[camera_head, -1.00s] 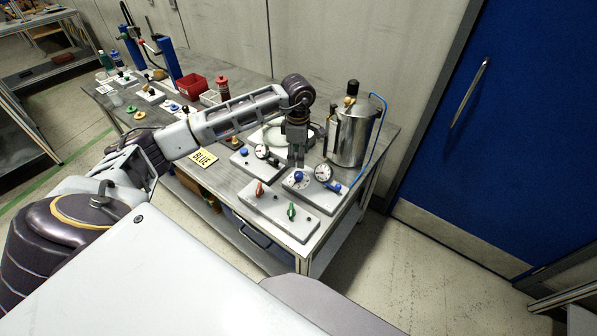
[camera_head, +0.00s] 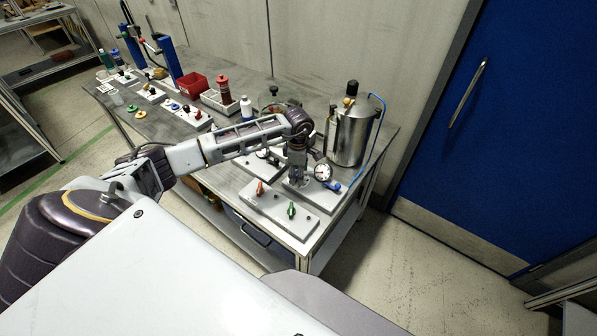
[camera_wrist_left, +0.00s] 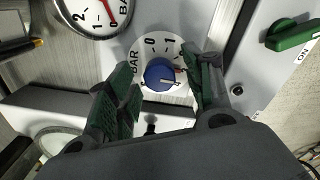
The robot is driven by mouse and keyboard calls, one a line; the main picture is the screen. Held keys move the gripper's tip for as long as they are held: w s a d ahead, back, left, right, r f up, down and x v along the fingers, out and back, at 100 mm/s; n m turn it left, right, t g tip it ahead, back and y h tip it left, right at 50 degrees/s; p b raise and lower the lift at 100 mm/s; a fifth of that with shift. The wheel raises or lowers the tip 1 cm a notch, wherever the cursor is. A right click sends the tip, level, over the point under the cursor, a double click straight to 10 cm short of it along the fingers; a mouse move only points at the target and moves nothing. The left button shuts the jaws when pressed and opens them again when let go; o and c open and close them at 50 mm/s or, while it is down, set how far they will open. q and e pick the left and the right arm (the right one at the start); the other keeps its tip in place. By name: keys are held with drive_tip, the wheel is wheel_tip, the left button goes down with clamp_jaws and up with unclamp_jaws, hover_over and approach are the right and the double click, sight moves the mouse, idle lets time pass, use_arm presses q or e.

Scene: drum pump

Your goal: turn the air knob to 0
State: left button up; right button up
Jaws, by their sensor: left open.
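The blue air knob (camera_wrist_left: 159,75) sits on a round white dial (camera_wrist_left: 143,50) marked BAR, with a 0 near its top. The white line on the knob points to the right in the wrist view, away from the 0. My left gripper (camera_wrist_left: 160,66) is open, with one green-padded finger on each side of the knob; I cannot tell whether they touch it. In the head view my left gripper (camera_head: 297,180) is pointed down over the knob's panel and hides the knob. My right gripper is not in view.
A pressure gauge (camera_head: 323,172) stands beside the gripper, close to the steel pressure pot (camera_head: 350,135) with its blue hose. A front panel (camera_head: 270,208) carries an orange lever (camera_head: 260,187) and a green lever (camera_head: 291,209).

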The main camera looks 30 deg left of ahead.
use_arm(q)
drive_tip(key=c, duration=1.1)
drive_tip(key=shift+o, duration=0.2)
